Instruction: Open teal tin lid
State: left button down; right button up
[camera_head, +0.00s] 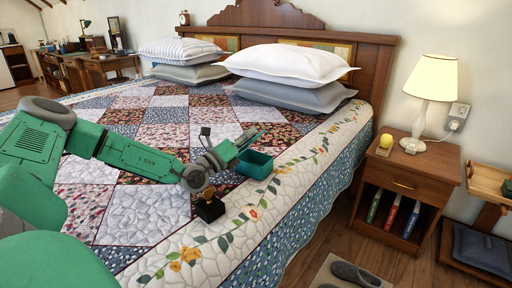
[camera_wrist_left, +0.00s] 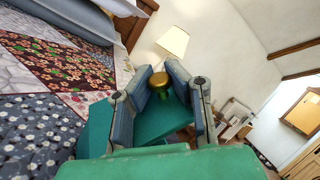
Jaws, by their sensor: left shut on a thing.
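The teal tin (camera_head: 257,172) sits on the quilt near the bed's right side in the head view. Its dark inside shows from above. In the left wrist view, a teal block that looks like the tin (camera_wrist_left: 96,127) shows left of the fingers. My left gripper (camera_head: 247,137) is just above and left of the tin. In the left wrist view its fingers (camera_wrist_left: 163,88) are shut on a teal piece with a round gold knob (camera_wrist_left: 158,78), which looks like the lid. The fingers hide part of this piece. My right gripper is not in view.
Pillows (camera_head: 285,63) lie at the bed's head. A nightstand (camera_head: 405,175) with a lamp (camera_head: 431,78) and a yellow ball (camera_head: 385,142) stands right of the bed.

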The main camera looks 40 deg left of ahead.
pick_arm(q)
jog(key=a+n+b, duration=0.1)
jog(key=n, duration=0.1)
jog(key=a+n+y, duration=0.1)
jog(key=n, duration=0.1)
jog(key=shift+s+r+t+b, duration=0.2)
jog(key=shift+t+b, duration=0.1)
jog(key=shift+b, duration=0.1)
jog(key=n, duration=0.1)
jog(key=a+n+y+b, duration=0.1)
jog(key=n+y, duration=0.1)
jog(key=shift+s+a+n+b, duration=0.2)
jog(key=shift+a+n+b, duration=0.1)
jog(key=shift+n+b, duration=0.1)
jog(key=shift+s+a+f+n+y+b, duration=0.15)
jog(key=shift+a+n+y+b, duration=0.45)
jog(key=shift+n, duration=0.55)
jog(key=shift+s+a+f+n+y+b, duration=0.15)
jog(key=shift+a+n+y, duration=0.3)
jog(key=shift+n+y, duration=0.55)
jog(key=shift+s+a+f+n+y+b, duration=0.1)
jog(key=shift+a+n+y+b, duration=0.4)
jog(key=shift+n, duration=0.85)
jog(key=shift+f, duration=0.1)
